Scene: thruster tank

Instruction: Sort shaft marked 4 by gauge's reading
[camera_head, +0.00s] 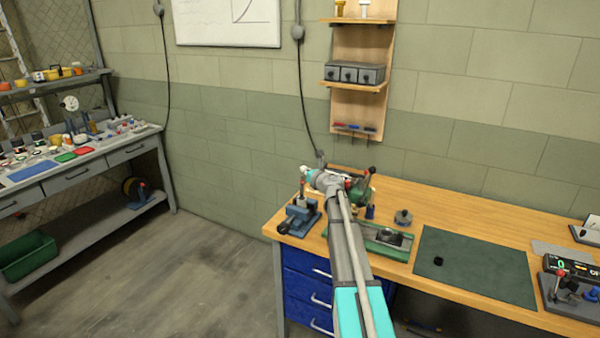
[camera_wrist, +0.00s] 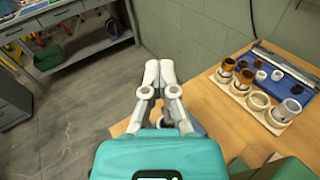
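My gripper (camera_wrist: 159,68) points over the grey floor beside the wooden bench's edge in the wrist view. Its two pale fingers lie together at the tips, with nothing visible between them. In the head view my arm reaches across the bench's left part and hides what is behind it. I cannot make out a shaft marked 4; no such marking is legible. A digital readout (camera_head: 570,266) with a green figure, seemingly 0, stands at the bench's right end, above a small fixture (camera_head: 566,290). A round white dial (camera_head: 69,103) stands on the left bench.
A green mat (camera_head: 470,280) carries a small black cylinder (camera_head: 438,261). A wooden block (camera_wrist: 235,92) with rings and cups stands by a blue tray (camera_wrist: 272,68) of small parts. A blue vise-like tool (camera_head: 298,218) sits at the bench's left edge. Open floor lies between benches.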

